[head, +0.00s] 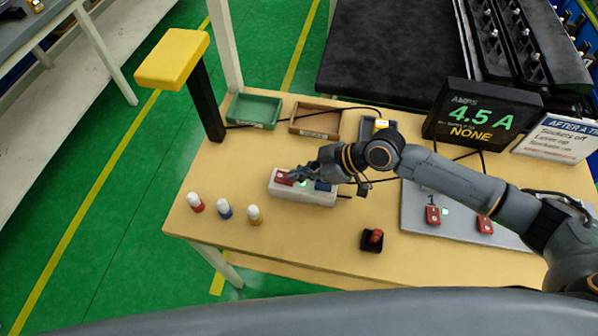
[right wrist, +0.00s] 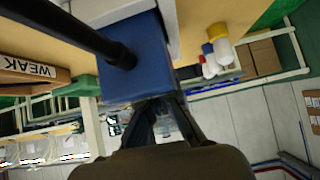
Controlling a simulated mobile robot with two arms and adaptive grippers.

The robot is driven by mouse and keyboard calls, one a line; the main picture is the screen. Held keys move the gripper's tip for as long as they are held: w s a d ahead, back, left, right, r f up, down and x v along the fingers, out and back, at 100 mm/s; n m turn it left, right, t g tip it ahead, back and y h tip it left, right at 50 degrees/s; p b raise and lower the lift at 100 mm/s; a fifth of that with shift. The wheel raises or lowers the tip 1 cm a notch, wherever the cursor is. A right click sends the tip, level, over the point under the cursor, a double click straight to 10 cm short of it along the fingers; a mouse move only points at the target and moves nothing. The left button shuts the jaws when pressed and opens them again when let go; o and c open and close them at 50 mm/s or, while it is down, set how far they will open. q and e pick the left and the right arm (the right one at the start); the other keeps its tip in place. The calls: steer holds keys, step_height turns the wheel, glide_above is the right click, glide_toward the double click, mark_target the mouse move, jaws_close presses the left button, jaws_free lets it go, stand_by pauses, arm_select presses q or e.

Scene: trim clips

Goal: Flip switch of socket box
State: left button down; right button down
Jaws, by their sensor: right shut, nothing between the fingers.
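A white socket box (head: 303,195) lies on the table, with a red switch (head: 283,178) at its left end and a small green light beside it. A blue plug (head: 322,186) sits at its right end; the blue plug (right wrist: 140,62) with its black cable also fills the top of the right wrist view. My right gripper (head: 298,175) is over the box close to the red switch, and I cannot tell whether it touches. Its fingers (right wrist: 155,112) are shut and empty. The gripper hides part of the box top. My left gripper is not in view.
A grey panel (head: 412,205) with red switches lies under my right arm. A black-based red lever (head: 373,239) stands near the front edge. Three capped pieces, red (head: 195,203), blue (head: 225,209) and yellow (head: 254,215), stand left. A display (head: 480,116) reads 4.5 A, NONE.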

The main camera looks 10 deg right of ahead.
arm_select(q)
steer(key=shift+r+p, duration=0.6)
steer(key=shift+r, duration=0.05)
arm_select(e)
steer(key=shift+r, duration=0.8)
steer(key=shift+r, duration=0.1)
